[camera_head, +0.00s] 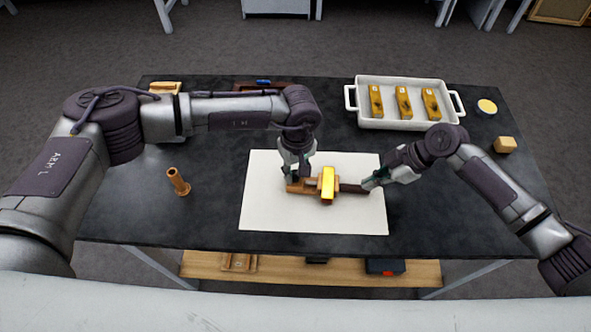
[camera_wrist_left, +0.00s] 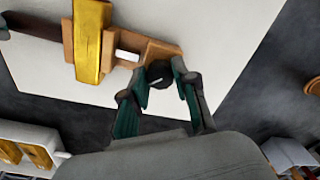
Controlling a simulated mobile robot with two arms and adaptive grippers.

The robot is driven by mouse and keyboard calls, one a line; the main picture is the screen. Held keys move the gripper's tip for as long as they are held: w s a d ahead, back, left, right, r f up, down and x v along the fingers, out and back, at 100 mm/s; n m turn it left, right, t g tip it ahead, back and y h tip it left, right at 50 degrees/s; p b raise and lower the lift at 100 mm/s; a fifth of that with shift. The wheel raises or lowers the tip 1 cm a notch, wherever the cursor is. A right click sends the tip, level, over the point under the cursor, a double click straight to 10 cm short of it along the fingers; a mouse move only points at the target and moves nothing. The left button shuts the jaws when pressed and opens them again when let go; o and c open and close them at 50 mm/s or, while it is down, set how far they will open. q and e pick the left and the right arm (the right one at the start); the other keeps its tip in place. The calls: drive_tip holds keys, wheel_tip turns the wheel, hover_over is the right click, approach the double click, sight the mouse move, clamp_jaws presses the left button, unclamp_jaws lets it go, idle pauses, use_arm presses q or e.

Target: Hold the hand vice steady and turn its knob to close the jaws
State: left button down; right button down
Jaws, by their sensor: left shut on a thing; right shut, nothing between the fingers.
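The hand vice (camera_head: 311,187) lies on a white mat, its copper-brown frame to the left and its dark handle (camera_head: 352,188) to the right. A shiny gold piece (camera_head: 327,184) stands across its frame; it also shows in the left wrist view (camera_wrist_left: 91,42). My left gripper (camera_head: 293,174) comes down on the vice's left end. In the left wrist view its fingers are shut on the small dark knob (camera_wrist_left: 158,73), beside the brown frame (camera_wrist_left: 155,49). My right gripper (camera_head: 369,184) is shut and empty at the handle's right end. I cannot tell whether it touches the handle.
A white tray (camera_head: 388,124) with several gold-brown blocks stands at the back right. A round yellow-topped dish (camera_head: 487,107) and a small block (camera_head: 505,144) lie right of it. A copper-coloured peg (camera_head: 178,182) stands left of the white mat (camera_head: 262,215). The front table strip is clear.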

use_arm(q)
drive_tip(key=shift+d, duration=0.2)
use_arm(e)
drive_tip(key=shift+s+f, duration=0.15)
drive_tip(key=shift+f, duration=0.05)
use_arm(q)
drive_tip(key=c, duration=0.9)
unclamp_jaws()
drive_tip(key=shift+o, duration=0.2)
drive_tip(key=shift+a, duration=0.1)
drive_tip(key=shift+r, duration=0.1)
wheel_tip(320, 180, up, 12)
use_arm(e)
drive_tip(key=shift+w+d+r, duration=0.1)
drive_tip(key=shift+w+r, duration=0.1)
drive_tip(key=shift+r, duration=0.75)
use_arm(q)
drive_tip(key=shift+d, duration=0.2)
use_arm(e)
drive_tip(key=shift+r, duration=2.2)
